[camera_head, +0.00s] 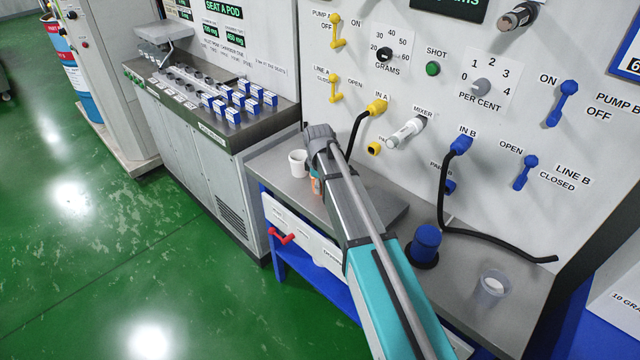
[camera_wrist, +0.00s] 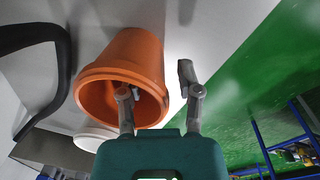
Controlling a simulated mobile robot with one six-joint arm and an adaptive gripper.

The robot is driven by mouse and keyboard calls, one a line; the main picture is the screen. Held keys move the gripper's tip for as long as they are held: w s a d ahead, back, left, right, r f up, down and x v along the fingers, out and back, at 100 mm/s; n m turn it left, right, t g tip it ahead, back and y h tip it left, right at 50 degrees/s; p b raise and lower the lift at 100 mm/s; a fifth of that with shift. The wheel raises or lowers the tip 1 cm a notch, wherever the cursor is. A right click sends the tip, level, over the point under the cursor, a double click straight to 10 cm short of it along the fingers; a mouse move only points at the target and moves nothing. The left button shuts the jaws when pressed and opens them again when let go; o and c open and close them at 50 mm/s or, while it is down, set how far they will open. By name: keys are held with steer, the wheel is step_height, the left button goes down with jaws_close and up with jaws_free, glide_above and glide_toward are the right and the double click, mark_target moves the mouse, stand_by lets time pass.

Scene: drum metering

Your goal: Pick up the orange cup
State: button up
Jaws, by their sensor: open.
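The orange cup (camera_wrist: 136,50) stands on the grey bench and fills the left middle of the wrist view, its open mouth toward my gripper. My gripper (camera_wrist: 156,84) is open. Its left finger overlaps the cup's mouth and its right finger is outside, right of the cup wall. I cannot tell whether the left finger is inside the cup or only above it. In the head view, only a sliver of the orange cup (camera_head: 315,186) shows beside my arm, which hides the rest. My gripper (camera_head: 319,133) appears above it there.
A white cup (camera_head: 298,163) stands just left of the orange cup. A black hose (camera_head: 359,132) hangs from the panel behind. A blue cylinder (camera_head: 427,240) and a clear cup (camera_head: 492,288) stand farther right on the bench (camera_head: 470,262). The green floor is open at left.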

jaws_close()
stand_by(0.3)
steer(key=shift+r, duration=0.15)
stand_by(0.3)
step_height(320, 180, up, 3)
steer(key=p, duration=0.3)
steer(key=s+d+r+p, duration=0.3)
steer(key=s+r+p, duration=0.6)
steer(key=s, duration=0.4)
steer(key=shift+s+r+p, duration=0.35)
steer(key=shift+r+p, duration=0.05)
steer(key=shift+p, duration=0.15)
